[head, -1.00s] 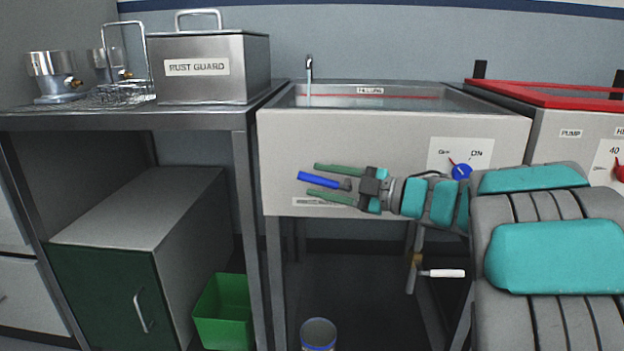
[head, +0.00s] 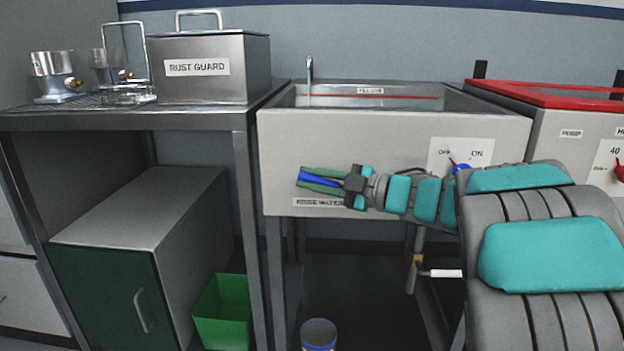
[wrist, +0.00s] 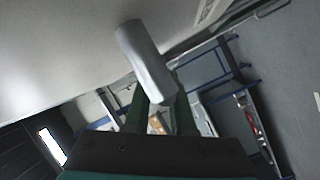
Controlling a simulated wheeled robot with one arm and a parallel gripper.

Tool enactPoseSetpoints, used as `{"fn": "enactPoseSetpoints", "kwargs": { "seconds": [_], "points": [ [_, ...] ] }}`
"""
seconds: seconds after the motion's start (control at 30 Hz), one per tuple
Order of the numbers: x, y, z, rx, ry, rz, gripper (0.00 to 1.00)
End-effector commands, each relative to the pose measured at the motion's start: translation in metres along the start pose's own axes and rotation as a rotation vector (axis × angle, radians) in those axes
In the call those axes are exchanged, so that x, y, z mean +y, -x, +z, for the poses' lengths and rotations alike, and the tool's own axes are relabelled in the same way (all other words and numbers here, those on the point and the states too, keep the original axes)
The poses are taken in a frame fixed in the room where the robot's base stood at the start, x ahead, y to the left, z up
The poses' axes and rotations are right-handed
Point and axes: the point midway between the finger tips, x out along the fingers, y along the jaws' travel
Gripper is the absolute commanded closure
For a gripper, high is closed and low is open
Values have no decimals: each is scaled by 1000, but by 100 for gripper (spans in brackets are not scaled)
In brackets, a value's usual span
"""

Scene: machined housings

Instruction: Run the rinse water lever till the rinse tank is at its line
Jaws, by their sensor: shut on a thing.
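The rinse water lever (head: 320,181) is a blue handle on the front of the grey rinse tank (head: 285,140), above a partly covered label (head: 316,202). My gripper (head: 304,178) has its green fingers shut on the lever, one above and one below. In the wrist view a pale handle (wrist: 146,62) sits between the fingers (wrist: 155,112). A red line (head: 370,97) crosses the inside back wall under a small label. The exact water level is unclear.
A blue knob (head: 461,168) on the tank front is partly behind my arm. A red-rimmed tank (head: 560,97) stands right. A rust guard box (head: 210,75) and wire basket (head: 127,92) sit on the left bench. A drain valve with white handle (head: 446,273) is below.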

Motion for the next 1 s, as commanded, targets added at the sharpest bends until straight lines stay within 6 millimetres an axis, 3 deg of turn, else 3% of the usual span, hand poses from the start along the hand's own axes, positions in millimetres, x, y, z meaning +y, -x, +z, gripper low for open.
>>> {"fn": "enactPoseSetpoints", "kwargs": {
  "seconds": [0.1,1.0],
  "points": [
    [0,0,0,0,0,-1,100],
    [-1,0,0,0,-1,-1,100]
  ]
}}
